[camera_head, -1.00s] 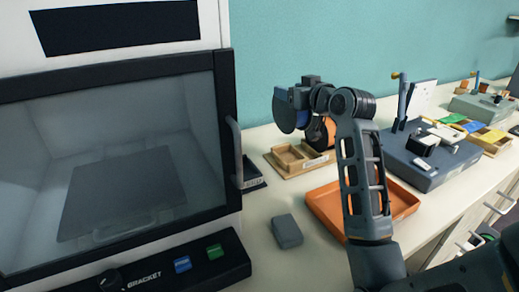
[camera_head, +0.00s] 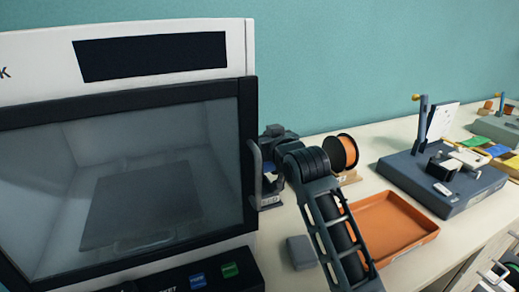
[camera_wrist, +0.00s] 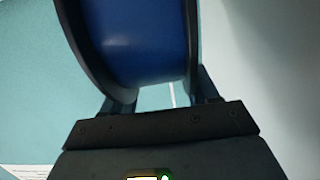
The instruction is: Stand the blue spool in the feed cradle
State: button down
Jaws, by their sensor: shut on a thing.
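The blue spool (camera_wrist: 145,40) fills the top middle of the wrist view, with dark flanges on both sides of its blue winding. My gripper (camera_wrist: 163,100) is shut on it, one finger at each side. In the head view, my gripper (camera_head: 274,150) is beside the printer's right edge, and the spool is mostly hidden by my wrist and the door handle. A dark labelled base (camera_head: 270,201) stands below my gripper, right of the printer; it may be the feed cradle, but its shape is mostly hidden. I cannot tell whether the spool touches it.
The printer (camera_head: 250,60) with its protruding door handle (camera_head: 254,165) is close on the left. An orange spool (camera_head: 345,152) stands on a wooden holder (camera_head: 350,178) behind my arm. A grey block (camera_head: 301,252) and an orange tray (camera_head: 425,237) are in front.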

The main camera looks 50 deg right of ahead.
jog(key=shift+w+a+f, duration=0.15)
jog(key=shift+w+a, duration=0.1)
jog(key=shift+w, duration=0.05)
notch_tip(320, 180, down, 4)
jog(key=shift+f, duration=0.45)
jog(key=shift+f, duration=0.2)
jog(key=shift+c, duration=1.4)
grip_release()
